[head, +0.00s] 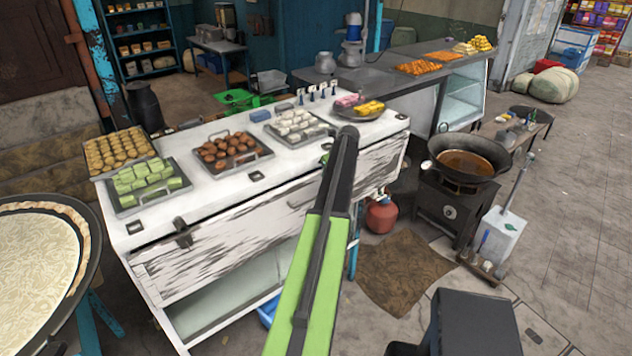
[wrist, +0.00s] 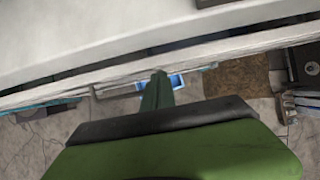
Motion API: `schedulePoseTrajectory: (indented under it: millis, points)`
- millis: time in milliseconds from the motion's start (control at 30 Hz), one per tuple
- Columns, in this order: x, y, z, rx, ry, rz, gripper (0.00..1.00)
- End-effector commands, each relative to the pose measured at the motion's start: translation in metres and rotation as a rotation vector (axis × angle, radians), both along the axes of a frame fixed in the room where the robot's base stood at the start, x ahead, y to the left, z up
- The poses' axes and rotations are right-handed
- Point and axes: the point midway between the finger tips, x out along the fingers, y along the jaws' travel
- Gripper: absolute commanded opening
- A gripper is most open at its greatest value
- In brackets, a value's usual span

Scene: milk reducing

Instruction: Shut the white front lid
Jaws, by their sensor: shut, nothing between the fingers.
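The white front lid (head: 245,235) is a worn, scuffed panel along the front of the white sweets counter (head: 105,195). It has a dark latch near its left end and a thin handle towards the right. Below it an open gap shows a pale greenish inside. My gripper (head: 349,132) is at the end of my green and black arm, which hides part of the lid's right side. In the wrist view my gripper (wrist: 160,74) is shut and empty, with its tip by a long white edge. I cannot tell whether it touches that edge.
Trays of sweets, such as the green ones (head: 148,183), stand on the counter top. A wok (head: 466,163) on a black stove and a red gas bottle (head: 382,216) stand to the right. A large pan (head: 40,255) is at the left. A brown mat (head: 405,270) lies on open floor.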

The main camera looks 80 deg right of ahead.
Motion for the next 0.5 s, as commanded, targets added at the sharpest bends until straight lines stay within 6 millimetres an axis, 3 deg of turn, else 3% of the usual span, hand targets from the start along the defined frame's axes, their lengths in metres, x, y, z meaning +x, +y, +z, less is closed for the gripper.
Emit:
schedulePoseTrajectory:
  millis: [300, 500]
  points:
    - [0.010, 0.005, 0.000, 0.000, 0.000, 0.013, 0.00]
    - [0.003, 0.016, -0.002, 0.000, 0.000, 0.015, 0.00]
